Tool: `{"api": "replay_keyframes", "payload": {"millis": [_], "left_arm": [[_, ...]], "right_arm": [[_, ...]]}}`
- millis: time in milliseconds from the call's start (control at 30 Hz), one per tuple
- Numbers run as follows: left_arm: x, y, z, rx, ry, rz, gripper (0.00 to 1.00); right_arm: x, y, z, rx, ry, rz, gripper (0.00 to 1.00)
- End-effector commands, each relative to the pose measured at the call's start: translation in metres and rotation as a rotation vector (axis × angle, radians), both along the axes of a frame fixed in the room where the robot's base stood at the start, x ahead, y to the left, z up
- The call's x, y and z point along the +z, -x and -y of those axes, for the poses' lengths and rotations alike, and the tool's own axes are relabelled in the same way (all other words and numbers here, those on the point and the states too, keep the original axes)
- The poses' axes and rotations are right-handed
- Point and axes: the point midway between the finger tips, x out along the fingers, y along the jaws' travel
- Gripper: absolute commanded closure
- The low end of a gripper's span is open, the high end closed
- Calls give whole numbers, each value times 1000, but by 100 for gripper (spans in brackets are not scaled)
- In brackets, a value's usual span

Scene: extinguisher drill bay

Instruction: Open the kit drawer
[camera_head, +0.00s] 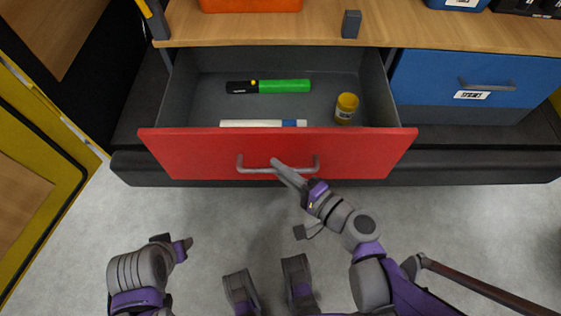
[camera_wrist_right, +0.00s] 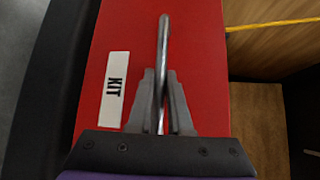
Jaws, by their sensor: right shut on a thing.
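The red kit drawer (camera_head: 200,150) is pulled out under the wooden counter, with its grey inside showing. Its front, with a white KIT label (camera_wrist_right: 115,91), also shows in the right wrist view (camera_wrist_right: 205,60). My right gripper (camera_head: 284,170) is shut on the grey bar handle (camera_head: 255,169) of this drawer. In the right wrist view the fingers (camera_wrist_right: 161,95) lie on both sides of the bar (camera_wrist_right: 163,40). My left gripper (camera_head: 177,245) is low at the left, away from the drawer; its finger opening is unclear.
The drawer holds a green and black torch (camera_head: 284,86), a white and blue item (camera_head: 250,123) and a yellow-lidded jar (camera_head: 346,106). A closed blue drawer (camera_head: 430,85) is at the right. The grey floor (camera_head: 225,220) before the red drawer is clear apart from my own parts.

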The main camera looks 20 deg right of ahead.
Motion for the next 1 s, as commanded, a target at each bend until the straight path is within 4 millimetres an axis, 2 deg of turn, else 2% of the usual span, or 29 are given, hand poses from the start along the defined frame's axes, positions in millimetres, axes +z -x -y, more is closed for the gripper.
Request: {"api": "replay_keyframes", "payload": {"millis": [233,267,400,1000], "left_arm": [[0,0,0,0,0,0,50],[0,0,0,0,0,0,50],[0,0,0,0,0,0,50],[2,0,0,0,0,1,50]], "right_arm": [[0,0,0,0,0,0,100],[0,0,0,0,0,0,79],[0,0,0,0,0,0,54],[2,-1,0,2,0,0,53]]}}
